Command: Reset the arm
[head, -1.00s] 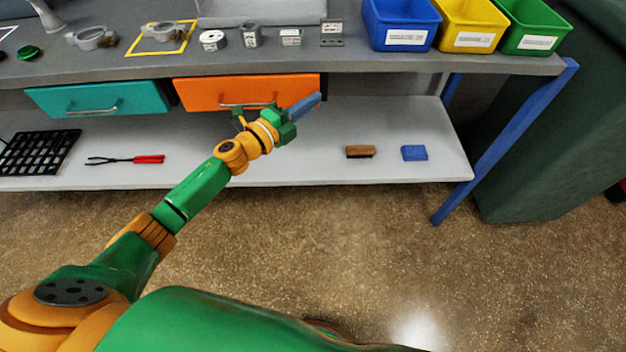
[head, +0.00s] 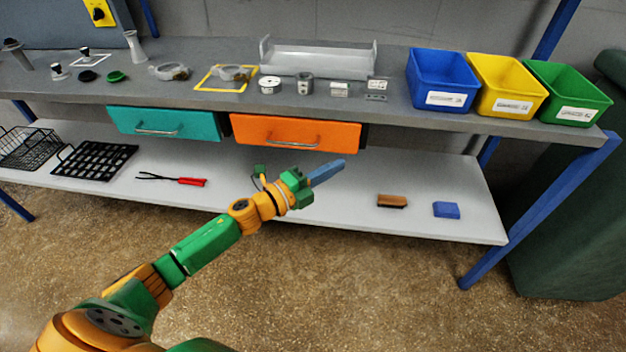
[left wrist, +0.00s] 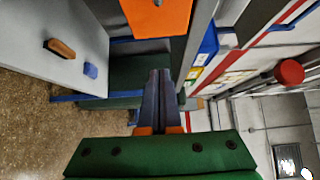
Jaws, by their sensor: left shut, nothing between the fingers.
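My left arm reaches in from the lower left in the head view. Its left gripper (head: 326,172) is shut and empty, with blue fingers pointing right. It hangs in the air in front of the bench, over the lower shelf in the picture and below the orange drawer (head: 296,133). In the left wrist view the two fingers (left wrist: 158,100) lie together with nothing between them. The drawer beside it is teal (head: 165,124); both drawers look shut. My right gripper is not in view.
The bench top (head: 390,110) carries small parts, a grey tray (head: 318,62) and blue (head: 440,80), yellow (head: 507,85) and green bins (head: 567,92). The lower shelf (head: 340,206) holds a brush (head: 392,201), a blue block (head: 446,210), red-handled tongs (head: 190,181) and black racks. Open floor lies in front.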

